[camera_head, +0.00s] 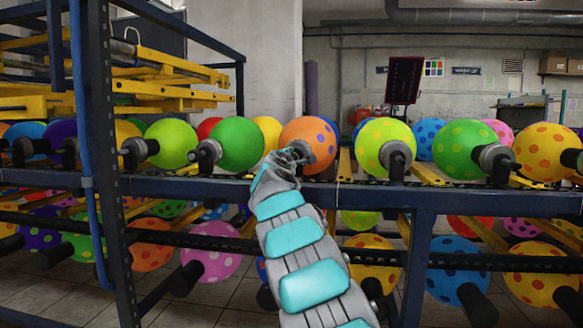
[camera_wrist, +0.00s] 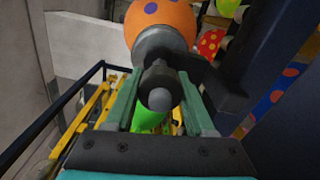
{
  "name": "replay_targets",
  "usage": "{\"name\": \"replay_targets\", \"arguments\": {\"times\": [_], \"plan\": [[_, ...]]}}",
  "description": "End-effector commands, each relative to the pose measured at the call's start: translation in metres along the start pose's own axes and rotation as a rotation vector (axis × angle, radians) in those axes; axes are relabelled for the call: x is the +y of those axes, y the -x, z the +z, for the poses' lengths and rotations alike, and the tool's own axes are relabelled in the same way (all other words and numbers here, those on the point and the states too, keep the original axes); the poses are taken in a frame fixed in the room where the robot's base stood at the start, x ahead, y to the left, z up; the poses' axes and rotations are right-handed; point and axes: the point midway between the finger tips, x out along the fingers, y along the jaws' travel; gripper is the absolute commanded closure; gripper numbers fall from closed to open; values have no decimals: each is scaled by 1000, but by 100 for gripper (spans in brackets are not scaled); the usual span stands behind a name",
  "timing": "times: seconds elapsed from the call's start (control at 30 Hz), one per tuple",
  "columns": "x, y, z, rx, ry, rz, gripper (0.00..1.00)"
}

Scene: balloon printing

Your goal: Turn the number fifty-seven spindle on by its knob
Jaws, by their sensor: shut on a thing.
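My gripper (camera_wrist: 159,108) is shut on a dark spindle knob (camera_wrist: 160,77) with a rounded grey end, one green finger on each side of it. Behind the knob is a grey collar, and beyond it an orange balloon with purple dots (camera_wrist: 160,22). In the head view my arm reaches up to this orange balloon (camera_head: 308,141), and my gripper (camera_head: 290,158) covers most of its knob. No number is readable on any spindle, so I cannot tell which one is fifty-seven.
Neighbouring spindles carry a green balloon (camera_head: 238,145) on the left and a yellow dotted balloon (camera_head: 372,135) on the right. A dark blue rail (camera_head: 450,196) runs below them. A lower row of balloons hangs underneath. A dark post (camera_head: 103,150) stands at left.

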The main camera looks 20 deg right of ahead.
Motion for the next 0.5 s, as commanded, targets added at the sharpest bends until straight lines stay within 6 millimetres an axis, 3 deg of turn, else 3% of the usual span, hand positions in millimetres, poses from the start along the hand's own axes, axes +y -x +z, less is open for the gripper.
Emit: {"name": "replay_targets", "arguments": {"times": [0.5], "plan": [[-3,-1,0,-2,-313,-4,100]]}}
